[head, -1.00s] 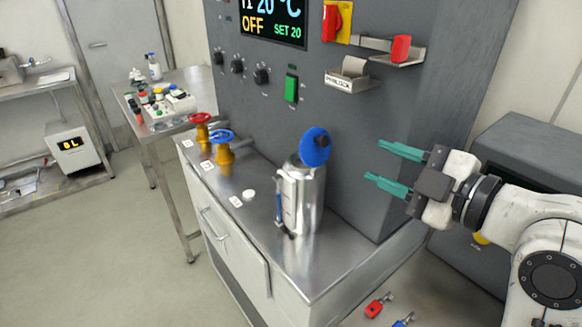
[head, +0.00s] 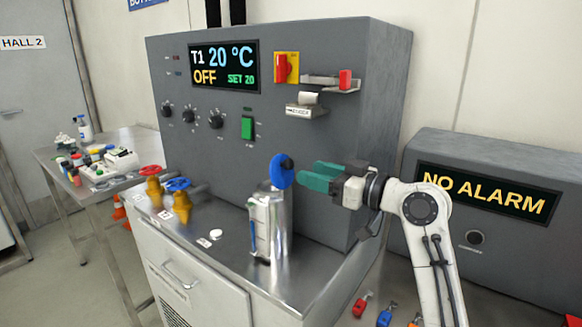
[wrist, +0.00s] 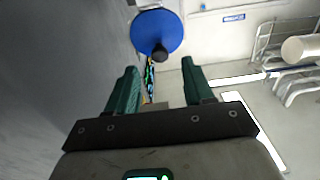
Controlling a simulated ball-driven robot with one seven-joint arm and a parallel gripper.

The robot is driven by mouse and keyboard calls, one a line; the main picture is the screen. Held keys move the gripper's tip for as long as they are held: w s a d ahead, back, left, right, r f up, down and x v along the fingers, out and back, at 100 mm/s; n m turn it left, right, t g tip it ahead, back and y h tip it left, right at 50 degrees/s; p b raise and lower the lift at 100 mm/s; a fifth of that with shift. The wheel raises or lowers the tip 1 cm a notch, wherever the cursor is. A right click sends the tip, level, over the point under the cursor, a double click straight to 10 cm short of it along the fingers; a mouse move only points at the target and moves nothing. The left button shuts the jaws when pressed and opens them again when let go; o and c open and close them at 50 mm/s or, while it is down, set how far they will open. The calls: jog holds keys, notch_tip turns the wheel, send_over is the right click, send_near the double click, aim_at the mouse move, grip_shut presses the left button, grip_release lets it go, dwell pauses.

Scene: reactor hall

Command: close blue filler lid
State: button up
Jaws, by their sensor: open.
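The blue filler lid (head: 281,171) stands tilted up, open, on top of the shiny metal filler vessel (head: 277,225) on the steel bench. A dark knob sticks out from the lid's face on the right. My gripper (head: 306,178) has green fingers and is just right of the lid, at about its height. In the wrist view the lid (wrist: 157,33) shows as a blue disc beyond the fingertips, with its dark knob towards me. My gripper (wrist: 162,75) is open and empty there, its fingers spread apart. I cannot tell whether any fingertip touches the lid.
The grey control cabinet (head: 330,130) rises right behind the vessel. A small shelf (head: 330,84) with a red item juts out above my gripper. Red and blue valve wheels (head: 178,184) stand left on the bench. The bench front is mostly clear.

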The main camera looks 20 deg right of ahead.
aim_at(292, 167)
jog(key=x, duration=0.5)
jog(key=shift+w+a+p, duration=0.25)
jog(key=shift+w+p, duration=0.1)
grip_shut()
dwell(0.4)
